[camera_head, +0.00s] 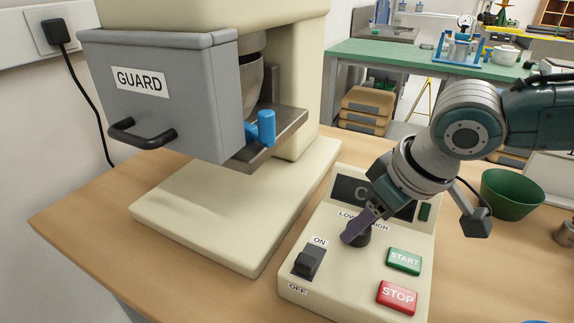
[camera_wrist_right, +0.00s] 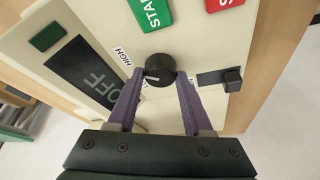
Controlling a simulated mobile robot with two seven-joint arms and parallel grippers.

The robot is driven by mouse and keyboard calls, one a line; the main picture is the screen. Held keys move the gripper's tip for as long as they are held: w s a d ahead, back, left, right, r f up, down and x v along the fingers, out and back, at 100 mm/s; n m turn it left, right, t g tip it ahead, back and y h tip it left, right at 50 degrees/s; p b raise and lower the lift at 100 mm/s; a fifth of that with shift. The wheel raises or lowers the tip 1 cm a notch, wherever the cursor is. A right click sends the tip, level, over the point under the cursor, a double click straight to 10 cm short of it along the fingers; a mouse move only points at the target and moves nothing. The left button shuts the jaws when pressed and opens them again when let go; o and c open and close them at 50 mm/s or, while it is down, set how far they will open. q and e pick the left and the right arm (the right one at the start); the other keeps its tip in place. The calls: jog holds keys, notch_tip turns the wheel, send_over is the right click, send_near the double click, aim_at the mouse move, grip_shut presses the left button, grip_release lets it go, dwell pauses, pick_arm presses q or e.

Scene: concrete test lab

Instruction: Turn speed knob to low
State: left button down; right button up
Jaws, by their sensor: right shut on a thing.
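The speed knob (camera_head: 358,239) is a round black dial on the cream control box, below the LOW and HIGH labels. In the right wrist view the knob (camera_wrist_right: 160,70) sits between the two purple fingers of my right gripper (camera_wrist_right: 159,82), which is shut on it. A white mark on the knob points left, toward the label side. A finger partly hides the LOW label, so I cannot tell the exact setting. In the head view my right gripper (camera_head: 357,230) reaches down to the knob from the upper right. My left gripper is not in view.
The box also has an ON/OFF switch (camera_head: 308,263), a green START button (camera_head: 404,261), a red STOP button (camera_head: 398,297) and a display (camera_head: 352,191) reading OFF in the wrist view. A machine with a grey GUARD (camera_head: 165,95) stands left. A green bowl (camera_head: 511,194) is right.

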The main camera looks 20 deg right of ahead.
grip_shut()
jog(key=shift+n, duration=0.4)
jog(key=shift+d+n+y+b, duration=0.1)
jog(key=shift+n+y+b, duration=0.3)
jog(key=shift+n, duration=0.6)
jog(key=shift+w+f+n+g+y+b, duration=0.15)
jog(key=shift+n+g+y+b, duration=0.25)
jog(key=shift+n, duration=0.5)
jog(key=n+g+y+b, duration=0.1)
jog(key=n+b, duration=0.3)
jog(key=n, duration=0.1)
jog(key=shift+d, duration=0.1)
jog(key=shift+w+n+g+y+b, duration=0.15)
jog(key=shift+n+g+b, duration=0.35)
jog(key=shift+n+b, duration=0.5)
jog(key=shift+s+n+g+y+b, duration=0.1)
jog(key=shift+n+g+y+b, duration=0.3)
jog(key=shift+n+b, duration=0.6)
jog(key=shift+n+h, duration=0.25)
jog(key=shift+n, duration=0.05)
